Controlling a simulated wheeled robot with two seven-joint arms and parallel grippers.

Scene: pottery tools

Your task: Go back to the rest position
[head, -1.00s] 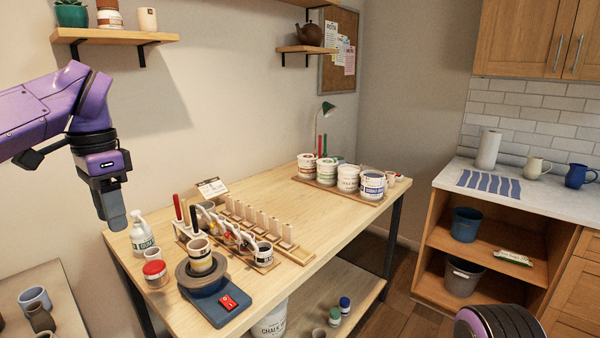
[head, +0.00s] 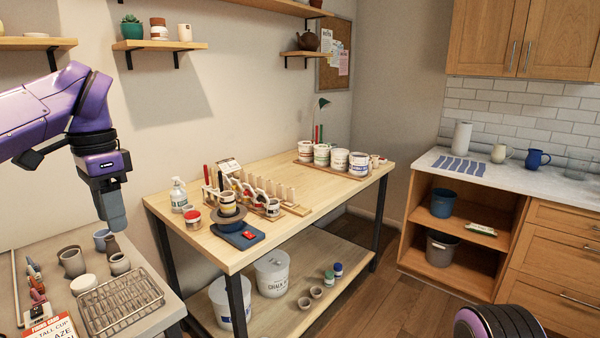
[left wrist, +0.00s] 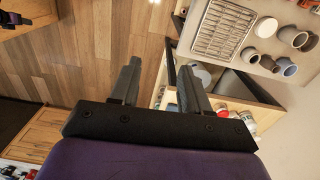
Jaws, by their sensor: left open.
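My left gripper (head: 113,218) hangs at the left of the head view, fingers pointing down, in front of the wall and left of the wooden worktable (head: 330,181). In the left wrist view its two fingers (left wrist: 160,88) stand apart with nothing between them, over wood floor and the table's edge. At the bottom right of the head view a dark ribbed part of my own right arm shows. My right gripper is not visible.
A side table with a wire rack (head: 120,302) and grey cups (head: 72,262) stands below my left gripper. The worktable carries a banding wheel (head: 228,217), brush holders and glaze tubs (head: 339,160). Open floor (head: 370,305) lies before the cabinet (head: 460,235).

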